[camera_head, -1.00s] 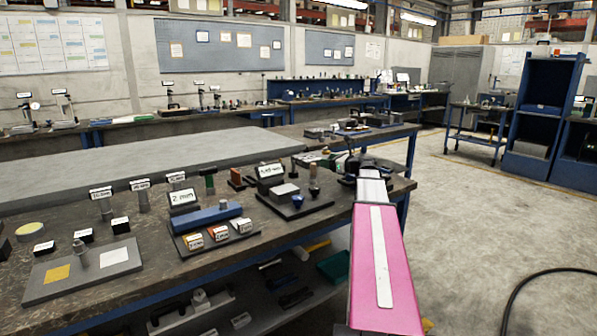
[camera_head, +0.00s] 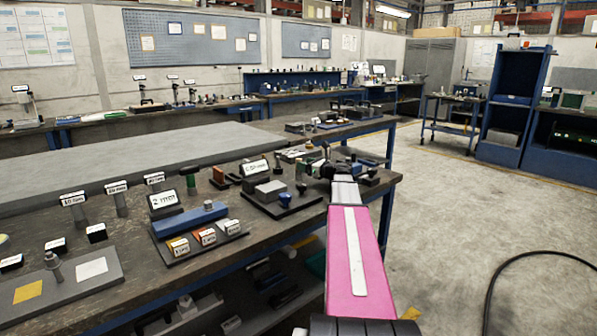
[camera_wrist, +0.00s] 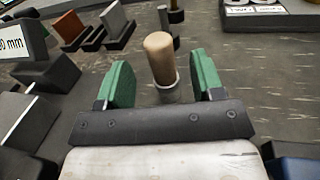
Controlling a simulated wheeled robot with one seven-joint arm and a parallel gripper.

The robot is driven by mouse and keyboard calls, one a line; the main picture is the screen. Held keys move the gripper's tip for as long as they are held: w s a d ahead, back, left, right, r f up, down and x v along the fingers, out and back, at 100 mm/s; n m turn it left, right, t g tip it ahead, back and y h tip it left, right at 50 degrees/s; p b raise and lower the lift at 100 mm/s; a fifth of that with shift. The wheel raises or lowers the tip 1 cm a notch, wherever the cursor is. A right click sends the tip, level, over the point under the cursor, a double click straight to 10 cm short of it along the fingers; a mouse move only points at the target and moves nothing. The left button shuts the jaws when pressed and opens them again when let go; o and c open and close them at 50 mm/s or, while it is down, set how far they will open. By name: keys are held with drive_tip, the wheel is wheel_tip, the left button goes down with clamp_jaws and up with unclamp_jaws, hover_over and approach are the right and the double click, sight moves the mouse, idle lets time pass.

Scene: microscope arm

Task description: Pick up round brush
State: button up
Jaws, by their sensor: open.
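In the wrist view, an upright tool with a rounded, light-brown wooden handle and a pale metal collar, seemingly the round brush (camera_wrist: 161,52), stands on the dark bench top. Its lower end is hard to make out, so no bristles can be told. My gripper (camera_wrist: 160,80) is open, with one green finger on each side of the handle and visible gaps between. In the head view, my gripper (camera_head: 322,168) is at the bench's right part, and the brush is hard to separate from it.
A dark tray (camera_head: 252,205) with a grey block and a blue-knobbed piece (camera_head: 285,198) lies left of my gripper. An orange-brown block (camera_wrist: 68,26) and a grey block (camera_wrist: 115,20) stand beyond. The bench (camera_head: 140,262) is crowded; the floor (camera_head: 450,230) at right is open.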

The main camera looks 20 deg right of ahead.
drive_tip(key=shift+x, duration=2.95)
drive_tip(key=shift+d, duration=0.1)
drive_tip(key=c, duration=1)
